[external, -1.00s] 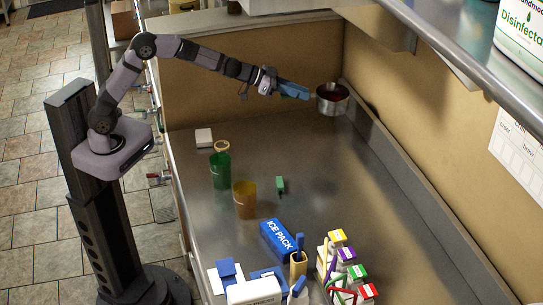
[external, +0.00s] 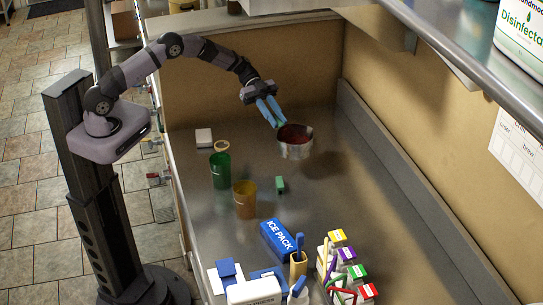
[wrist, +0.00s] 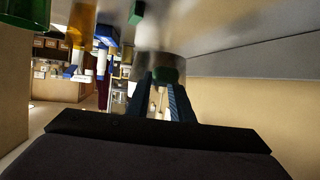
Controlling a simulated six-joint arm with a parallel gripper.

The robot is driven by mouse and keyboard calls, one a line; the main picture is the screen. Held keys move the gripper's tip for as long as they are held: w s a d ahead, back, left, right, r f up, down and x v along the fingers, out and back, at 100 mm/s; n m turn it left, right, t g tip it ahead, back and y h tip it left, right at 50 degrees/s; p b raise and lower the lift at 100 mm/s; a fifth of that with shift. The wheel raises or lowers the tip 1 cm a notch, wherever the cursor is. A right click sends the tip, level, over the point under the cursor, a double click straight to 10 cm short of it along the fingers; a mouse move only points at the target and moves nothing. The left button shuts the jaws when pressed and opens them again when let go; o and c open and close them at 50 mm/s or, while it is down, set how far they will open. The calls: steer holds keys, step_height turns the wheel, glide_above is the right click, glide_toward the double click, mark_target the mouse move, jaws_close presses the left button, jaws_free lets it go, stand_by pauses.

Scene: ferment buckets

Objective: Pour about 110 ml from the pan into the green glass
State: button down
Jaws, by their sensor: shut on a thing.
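The metal pan (external: 296,152) holds dark red liquid and hangs above the counter, with its shadow below and to the right. My gripper (external: 276,121) is shut on the pan's handle, which the blue fingers mostly hide. In the wrist view the pan (wrist: 168,63) is a blurred metal shape beyond my fingers (wrist: 163,95), with a green part between them. The green glass (external: 220,171) stands upright on the counter, left of and below the pan in the picture, well apart from it. Its green wall also shows at the wrist view's upper left (wrist: 28,14).
An amber glass (external: 245,201) stands close to the green glass. A small green block (external: 280,184) lies right of it. A white box (external: 204,137) and a tan ring (external: 221,146) are behind. An ice pack (external: 277,240) and bottles crowd the front. The counter's right side is clear.

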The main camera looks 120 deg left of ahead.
steer(key=s+d+f+m+g+h+p, duration=0.1)
steer(key=s+d+f+m+h, duration=0.1)
steer(key=s+f, duration=0.2)
steer(key=s, duration=0.3)
steer(key=shift+s+f+m+g+h, duration=0.3)
steer(key=shift+s+f+m, duration=0.05)
steer(key=shift+s+m, duration=0.05)
steer(key=shift+r+p, duration=0.1)
steer(key=shift+p, duration=0.2)
